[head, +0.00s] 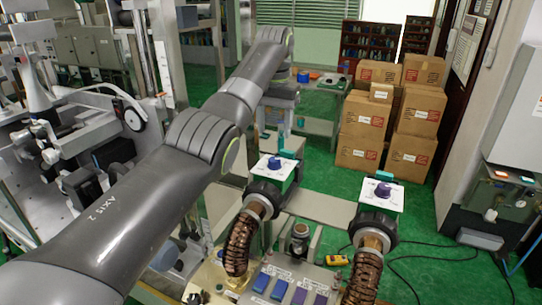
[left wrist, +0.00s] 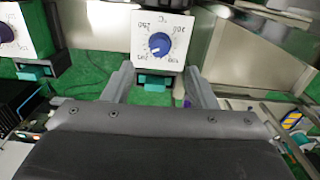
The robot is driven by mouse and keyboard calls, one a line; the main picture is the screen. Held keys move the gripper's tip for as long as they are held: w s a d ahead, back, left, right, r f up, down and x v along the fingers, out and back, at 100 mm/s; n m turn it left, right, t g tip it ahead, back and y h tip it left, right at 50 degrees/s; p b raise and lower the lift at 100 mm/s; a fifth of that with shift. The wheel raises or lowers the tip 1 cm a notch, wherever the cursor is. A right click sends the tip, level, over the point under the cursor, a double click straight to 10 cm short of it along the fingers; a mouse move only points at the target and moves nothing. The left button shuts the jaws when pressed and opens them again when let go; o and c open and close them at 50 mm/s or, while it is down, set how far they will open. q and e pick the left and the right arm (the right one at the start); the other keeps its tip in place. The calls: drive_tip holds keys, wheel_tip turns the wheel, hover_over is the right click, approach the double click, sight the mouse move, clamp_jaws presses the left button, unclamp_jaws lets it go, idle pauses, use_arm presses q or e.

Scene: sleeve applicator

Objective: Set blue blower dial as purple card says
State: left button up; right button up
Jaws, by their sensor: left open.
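The blue blower dial (head: 274,163) is a round blue knob on a white plate atop a blower at the middle of the head view. In the left wrist view the blue dial (left wrist: 159,44) is upside down, with printed numbers around it and a light mark on the knob's lower left. My left gripper (left wrist: 160,88) is open, its two fingers apart below the dial plate in that picture, apparently holding nothing. A purple dial (head: 383,190) sits on the second blower; part of this purple dial (left wrist: 6,33) shows at the wrist view's left edge. I cannot identify the purple card's reading.
Blue blocks (head: 262,282) and purple blocks (head: 299,296) sit on a bench panel with small unreadable labels. Two ribbed brown hoses (head: 240,245) rise to the blowers. Cardboard boxes (head: 362,122) stand behind. Green floor lies between. My right gripper is not visible.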

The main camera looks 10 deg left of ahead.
sight(274, 159)
use_arm(q)
wheel_tip(274, 159, down, 9)
drive_tip(key=shift+w+r, duration=0.1)
drive_tip(key=shift+w, duration=0.05)
idle(0.4)
drive_tip(key=c, duration=1)
